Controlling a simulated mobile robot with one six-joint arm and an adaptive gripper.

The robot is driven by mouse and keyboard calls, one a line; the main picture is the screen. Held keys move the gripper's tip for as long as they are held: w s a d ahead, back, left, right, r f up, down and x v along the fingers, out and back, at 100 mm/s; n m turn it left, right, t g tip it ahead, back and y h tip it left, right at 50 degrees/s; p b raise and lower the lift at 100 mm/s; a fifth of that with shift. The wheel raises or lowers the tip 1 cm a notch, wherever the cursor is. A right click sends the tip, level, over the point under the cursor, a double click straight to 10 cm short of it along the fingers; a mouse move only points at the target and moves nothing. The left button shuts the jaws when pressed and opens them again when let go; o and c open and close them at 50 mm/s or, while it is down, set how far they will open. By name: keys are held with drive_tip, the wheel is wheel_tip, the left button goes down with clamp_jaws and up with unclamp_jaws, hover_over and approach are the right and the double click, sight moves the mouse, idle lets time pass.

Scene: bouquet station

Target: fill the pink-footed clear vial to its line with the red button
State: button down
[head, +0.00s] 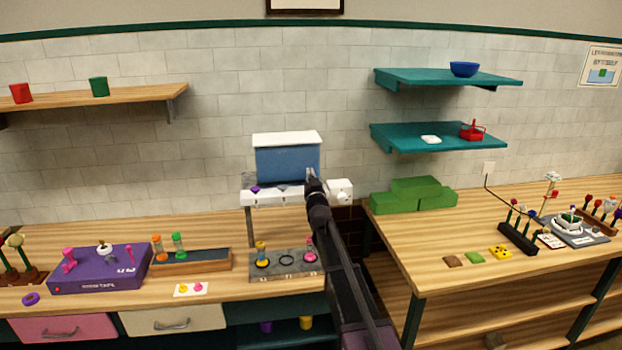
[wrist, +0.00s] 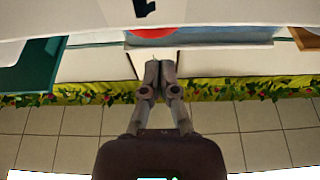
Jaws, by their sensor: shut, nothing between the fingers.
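A small pink-footed vial (head: 310,256) stands at the right of a grey tray (head: 287,270) on the left counter. How full it is and its line are too small to tell. Above and behind it is a dispenser with a blue tank (head: 287,164) and a white front ledge (head: 262,198). My gripper (head: 311,176) is in front of the dispenser's right side, with its fingers together and nothing between them. In the wrist view the shut fingertips (wrist: 158,66) point toward a white face, and part of a red round thing (wrist: 152,33), which looks like the button, shows just beyond them.
A yellow-footed vial (head: 261,254) and a dark ring share the tray. A wooden rack (head: 190,264) holds an orange and a green vial. A card (head: 190,289) with yellow and pink marks lies in front. Green blocks (head: 415,195) sit right, across a gap between the counters.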

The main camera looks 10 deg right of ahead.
drive_tip(key=shift+s+f+b, duration=0.1)
drive_tip(key=shift+f+b, duration=1.55)
drive_tip(key=shift+f, duration=0.3)
drive_tip(key=shift+f, duration=0.15)
drive_tip(key=shift+f+b, duration=0.55)
drive_tip(key=shift+b, duration=0.15)
drive_tip(key=shift+s+f+b, duration=0.2)
drive_tip(key=shift+f+b, duration=0.1)
drive_tip(key=shift+b, duration=0.15)
drive_tip(key=shift+s, duration=0.15)
drive_tip(key=shift+r, duration=0.25)
drive_tip(key=shift+w+r+p, duration=0.25)
drive_tip(key=shift+r+p, duration=0.4)
drive_tip(key=shift+p, duration=0.4)
drive_tip(key=r+p, duration=0.1)
drive_tip(key=r, duration=0.1)
drive_tip(key=r+p, duration=0.1)
drive_tip(key=shift+s+p, duration=0.25)
drive_tip(key=shift+p, duration=0.1)
drive_tip(key=b+v, duration=0.3)
drive_tip(key=v, duration=0.7)
drive_tip(key=shift+b, duration=0.3)
